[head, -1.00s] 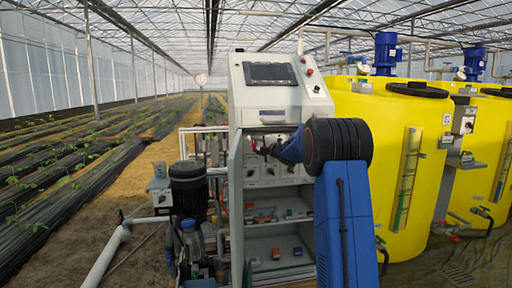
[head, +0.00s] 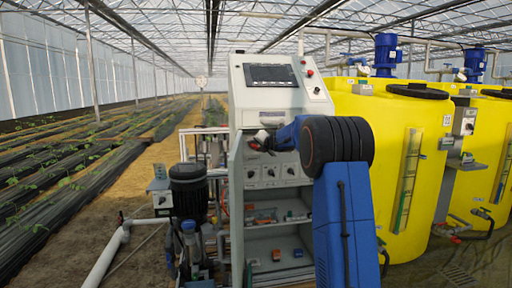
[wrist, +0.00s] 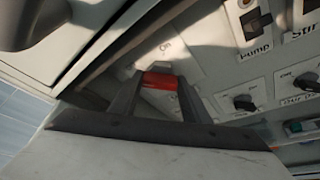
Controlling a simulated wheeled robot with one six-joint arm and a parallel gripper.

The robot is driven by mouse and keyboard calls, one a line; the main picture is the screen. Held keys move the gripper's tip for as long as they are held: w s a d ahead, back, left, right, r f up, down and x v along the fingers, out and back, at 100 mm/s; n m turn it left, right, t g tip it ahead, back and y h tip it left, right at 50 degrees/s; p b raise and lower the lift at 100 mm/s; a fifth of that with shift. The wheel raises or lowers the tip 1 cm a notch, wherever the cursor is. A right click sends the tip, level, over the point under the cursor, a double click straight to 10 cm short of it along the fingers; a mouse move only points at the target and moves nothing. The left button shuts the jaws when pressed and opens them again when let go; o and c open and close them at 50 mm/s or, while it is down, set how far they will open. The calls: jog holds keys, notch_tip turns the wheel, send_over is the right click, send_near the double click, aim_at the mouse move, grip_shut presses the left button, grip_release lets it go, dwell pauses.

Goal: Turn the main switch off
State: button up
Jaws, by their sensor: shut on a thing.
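The main switch shows in the wrist view as a red handle (wrist: 160,80) on a light grey panel, with a pale plate behind it. My gripper (wrist: 159,86) has one dark finger on each side of the red handle and is shut on it. In the head view my gripper (head: 260,141) is at the upper left of the open cabinet, below the console. The switch is largely hidden there by my gripper and arm. The exact angle of the handle is hard to tell.
The cabinet's open door (head: 236,205) stands close on the left of my gripper. Shelves with small parts are below. Yellow tanks (head: 385,140) stand to the right.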

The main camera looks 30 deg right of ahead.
jog(key=shift+f, duration=0.15)
dwell(0.3)
jog(key=o, duration=1)
jog(key=shift+o, duration=0.2)
jog(key=shift+s+r, duration=0.2)
jog(key=shift+s, duration=0.1)
jog(key=v, duration=1.6)
jog(key=shift+s, duration=0.35)
